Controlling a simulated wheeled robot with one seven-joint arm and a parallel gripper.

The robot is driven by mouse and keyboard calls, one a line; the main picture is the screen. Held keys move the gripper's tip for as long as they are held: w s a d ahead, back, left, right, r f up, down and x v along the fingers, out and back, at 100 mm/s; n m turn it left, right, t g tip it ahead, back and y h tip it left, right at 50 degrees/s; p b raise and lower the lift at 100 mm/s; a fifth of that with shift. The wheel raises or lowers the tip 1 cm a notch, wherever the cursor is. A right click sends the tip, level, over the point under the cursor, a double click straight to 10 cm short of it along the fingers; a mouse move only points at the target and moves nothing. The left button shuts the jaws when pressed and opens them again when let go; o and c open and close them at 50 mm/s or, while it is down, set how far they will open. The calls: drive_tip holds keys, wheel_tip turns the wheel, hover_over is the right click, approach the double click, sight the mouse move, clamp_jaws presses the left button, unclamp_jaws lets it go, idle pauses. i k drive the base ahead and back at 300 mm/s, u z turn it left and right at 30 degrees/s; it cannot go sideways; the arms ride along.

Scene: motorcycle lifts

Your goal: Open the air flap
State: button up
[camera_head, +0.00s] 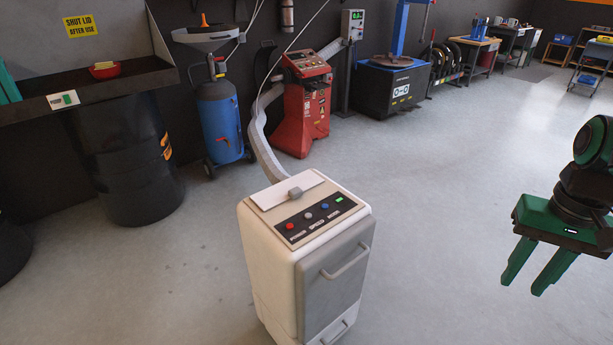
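A white wheeled cabinet (262,245) stands on the floor in the middle of the view. A pale rectangular flap (272,195) lies flat on the rear of its top, with a small grey knob (295,193) at its front edge. The flap looks closed. My green gripper (523,287) is at the right side of the view, well apart from the cabinet, fingers pointing down. The fingers are spread with nothing between them.
The cabinet has a control panel (318,217) with coloured buttons and a front handle (345,260). A grey hose (259,135) runs behind it by a red machine (303,105). A black barrel (125,165) stands left. Floor between cabinet and gripper is clear.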

sight(293, 186)
drive_tip(key=u, duration=0.15)
drive_tip(key=i, duration=0.95)
drive_tip(key=u, duration=0.4)
